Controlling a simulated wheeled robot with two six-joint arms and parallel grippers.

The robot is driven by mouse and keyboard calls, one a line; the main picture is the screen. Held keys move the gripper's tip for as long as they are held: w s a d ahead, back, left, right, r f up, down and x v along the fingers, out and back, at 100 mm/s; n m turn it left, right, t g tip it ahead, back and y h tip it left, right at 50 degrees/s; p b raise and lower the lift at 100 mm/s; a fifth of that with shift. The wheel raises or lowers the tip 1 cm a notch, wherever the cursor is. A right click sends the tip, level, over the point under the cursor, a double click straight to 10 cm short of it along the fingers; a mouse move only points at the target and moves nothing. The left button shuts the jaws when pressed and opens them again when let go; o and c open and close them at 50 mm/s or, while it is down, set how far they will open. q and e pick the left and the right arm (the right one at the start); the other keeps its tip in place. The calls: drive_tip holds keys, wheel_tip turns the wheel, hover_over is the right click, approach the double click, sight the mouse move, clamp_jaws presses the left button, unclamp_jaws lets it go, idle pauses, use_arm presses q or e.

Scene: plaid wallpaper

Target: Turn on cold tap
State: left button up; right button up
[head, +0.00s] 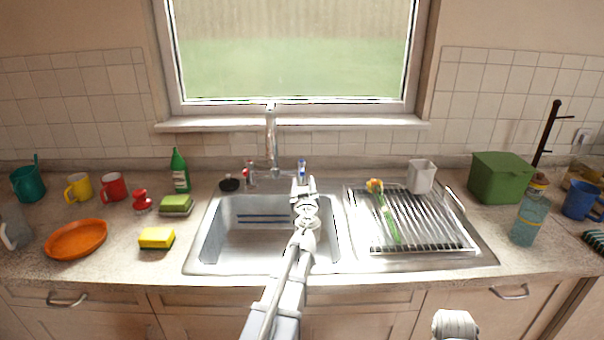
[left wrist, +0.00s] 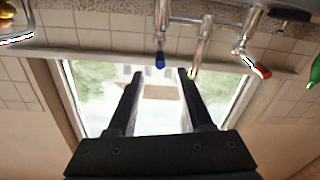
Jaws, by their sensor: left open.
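The cold tap (head: 301,170) with a blue marking stands behind the sink, right of the tall spout (head: 271,140). The hot tap (head: 250,174) with a red marking is left of the spout. My left gripper (head: 303,183) is over the sink's back edge, just in front of the cold tap. In the left wrist view, which is upside down, my left gripper (left wrist: 160,72) is open and empty. The cold tap's blue end (left wrist: 160,60) lies in line with the gap between the fingertips; contact cannot be told. The red-ended hot tap (left wrist: 262,70) is farther right there.
The sink basin (head: 230,245) is empty. A green bottle (head: 180,172), sponges and cups stand left. A green box (head: 500,178) and a bottle (head: 528,215) stand right. A window is behind.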

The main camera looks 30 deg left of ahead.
sight(302, 171)
use_arm(q)
drive_tip(key=x, duration=0.7)
drive_tip(key=shift+w+a, duration=0.1)
drive_tip(key=shift+c, duration=0.4)
clamp_jaws()
idle(0.8)
